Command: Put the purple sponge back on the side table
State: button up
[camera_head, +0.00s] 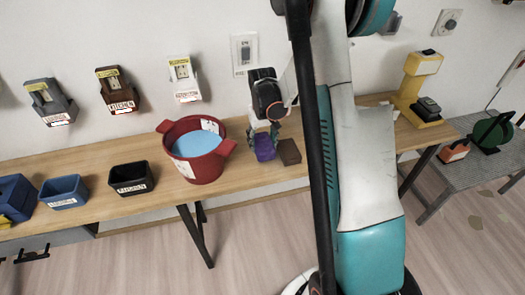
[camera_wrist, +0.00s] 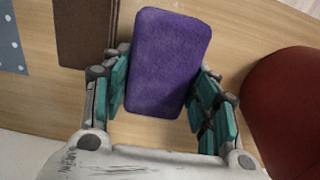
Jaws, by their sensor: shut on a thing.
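The purple sponge (camera_head: 264,150) is at the long wooden table (camera_head: 232,178), between the red pot and a brown block. In the wrist view the purple sponge (camera_wrist: 170,60) sits between the teal finger pads. My gripper (camera_head: 262,137) points down from above and is shut on the sponge; its fingers also flank it in the wrist view (camera_wrist: 165,88). I cannot tell whether the sponge touches the tabletop. A low grey side table (camera_head: 448,178) stands at the far right, partly cut off by the picture edge.
The red pot (camera_head: 186,170) with blue liquid stands just left of the sponge. The brown block (camera_head: 289,152) lies just right. Dark and blue boxes (camera_head: 132,180) stand further left. A yellow device (camera_head: 418,85) is at the table's right end. The side table carries a green round object (camera_head: 491,133) and an orange one (camera_head: 454,152).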

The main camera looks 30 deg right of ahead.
aim_at(263, 148)
jog(key=shift+f+b, duration=0.7)
jog(key=shift+f, duration=1.25)
jog(key=shift+f, duration=0.1)
jog(key=shift+f, duration=0.15)
jog(key=o, duration=1.1)
jog(key=r+p, duration=0.1)
jog(key=r, duration=0.3)
jog(key=r+p, duration=0.2)
jog(key=r, duration=0.3)
jog(key=r+p, duration=0.2)
jog(key=r, duration=0.3)
jog(key=shift+s+d, duration=0.2)
jog(key=shift+s, duration=0.05)
